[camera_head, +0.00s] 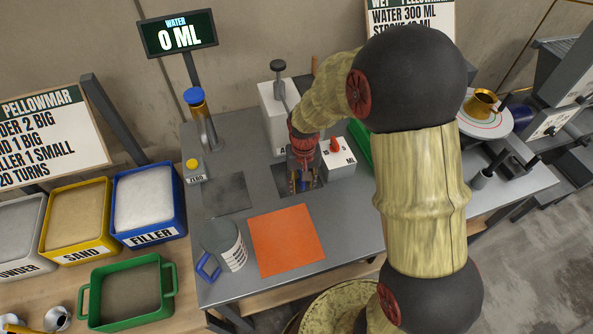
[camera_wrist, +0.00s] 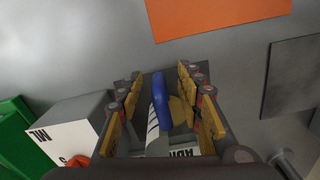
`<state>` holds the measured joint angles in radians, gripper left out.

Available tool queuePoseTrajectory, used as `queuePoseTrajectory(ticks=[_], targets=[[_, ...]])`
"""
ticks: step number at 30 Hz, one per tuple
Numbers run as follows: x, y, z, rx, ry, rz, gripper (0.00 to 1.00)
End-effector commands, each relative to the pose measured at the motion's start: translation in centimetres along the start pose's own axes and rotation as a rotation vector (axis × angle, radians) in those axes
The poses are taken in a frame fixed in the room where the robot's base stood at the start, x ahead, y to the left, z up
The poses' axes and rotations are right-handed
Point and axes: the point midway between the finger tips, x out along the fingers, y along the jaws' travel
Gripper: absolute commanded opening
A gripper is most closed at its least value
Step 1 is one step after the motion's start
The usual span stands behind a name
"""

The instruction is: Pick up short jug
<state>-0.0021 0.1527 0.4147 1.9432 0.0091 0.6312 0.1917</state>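The short jug (camera_wrist: 152,128) shows only in part in the wrist view, as a pale wall with dark tick marks and a blue handle (camera_wrist: 160,87). It stands on a dark square pad. My gripper (camera_wrist: 163,98) is open, with its yellow-padded fingers on either side of the jug and visible gaps beside the handle. In the head view my gripper (camera_head: 304,183) points down over the dark pad in front of the white dispenser, and the jug is mostly hidden by the fingers.
A taller grey jug (camera_head: 226,245) with a blue handle stands at the table's front left, beside an orange mat (camera_head: 285,240). A white box with a red knob (camera_head: 337,158) is close right of my gripper. The white dispenser (camera_head: 277,115) is close behind.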

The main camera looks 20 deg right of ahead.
Motion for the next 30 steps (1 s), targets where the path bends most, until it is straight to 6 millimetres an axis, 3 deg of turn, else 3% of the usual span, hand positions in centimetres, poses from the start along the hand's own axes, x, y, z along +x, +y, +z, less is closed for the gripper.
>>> queuePoseTrajectory(ticks=[8, 27, 30], targets=[[0.63, -0.03, -0.04, -0.001, 0.002, 0.0, 0.36], [0.62, -0.02, -0.02, -0.001, 0.001, 0.0, 0.0], [0.62, -0.02, -0.02, -0.001, 0.001, 0.0, 0.0]])
